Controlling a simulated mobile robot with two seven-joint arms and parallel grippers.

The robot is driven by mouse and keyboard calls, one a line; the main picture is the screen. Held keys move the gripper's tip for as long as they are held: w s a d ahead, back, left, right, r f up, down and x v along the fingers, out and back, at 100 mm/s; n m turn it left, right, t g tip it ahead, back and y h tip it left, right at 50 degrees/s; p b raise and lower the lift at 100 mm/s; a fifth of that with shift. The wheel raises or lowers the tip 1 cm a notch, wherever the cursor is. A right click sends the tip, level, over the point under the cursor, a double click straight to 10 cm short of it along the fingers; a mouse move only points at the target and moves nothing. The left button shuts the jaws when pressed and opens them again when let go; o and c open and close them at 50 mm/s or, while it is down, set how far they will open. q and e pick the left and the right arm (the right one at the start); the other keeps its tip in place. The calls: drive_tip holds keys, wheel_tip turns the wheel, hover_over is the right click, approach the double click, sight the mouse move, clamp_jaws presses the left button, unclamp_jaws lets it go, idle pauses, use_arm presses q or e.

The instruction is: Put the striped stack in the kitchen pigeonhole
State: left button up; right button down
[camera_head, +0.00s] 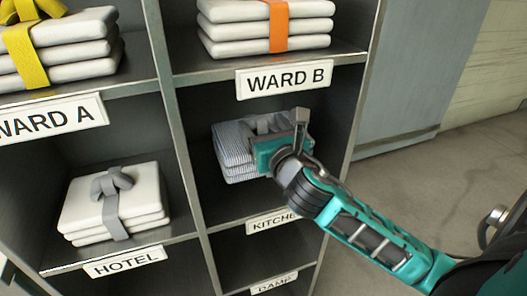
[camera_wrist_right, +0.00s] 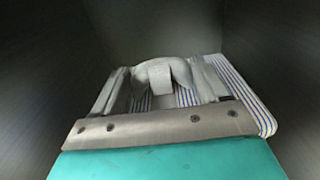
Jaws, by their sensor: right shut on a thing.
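The striped stack (camera_head: 234,151) is folded blue-and-white striped cloth with a grey tied band. It is inside the kitchen pigeonhole (camera_head: 235,206), above the KITCHEN label (camera_head: 272,222), which my arm partly covers. My right gripper (camera_head: 272,134) reaches into this pigeonhole and is shut on the stack's grey knot. In the right wrist view the knot (camera_wrist_right: 163,76) sits between the fingers, with striped cloth (camera_wrist_right: 262,118) below. I cannot tell whether the stack rests on the shelf or hangs just above it. My left gripper is not in view.
A white stack with a grey band (camera_head: 140,198) sits in the HOTEL pigeonhole at left. A white stack with an orange band (camera_head: 310,28) is above, over WARD B (camera_head: 285,79). A yellow-banded stack (camera_head: 85,50) is over WARD A. Dividers and shelf edges surround my gripper closely.

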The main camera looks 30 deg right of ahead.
wheel_tip(320, 180, down, 5)
drive_tip(key=shift+s+f+b, duration=0.1)
drive_tip(key=shift+f+b, duration=0.05)
drive_tip(key=shift+b, duration=1.05)
drive_tip(key=shift+f, duration=0.2)
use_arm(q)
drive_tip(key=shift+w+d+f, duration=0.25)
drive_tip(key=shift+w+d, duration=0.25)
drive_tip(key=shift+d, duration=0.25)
use_arm(e)
drive_tip(key=shift+w, duration=0.2)
drive_tip(key=shift+c, duration=2.4)
unclamp_jaws()
drive_tip(key=shift+f, duration=0.25)
drive_tip(key=o, duration=0.5)
drive_tip(key=shift+c, duration=0.2)
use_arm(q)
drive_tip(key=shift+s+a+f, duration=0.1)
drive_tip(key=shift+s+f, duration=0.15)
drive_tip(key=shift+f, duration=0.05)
use_arm(e)
drive_tip(key=shift+r, duration=0.1)
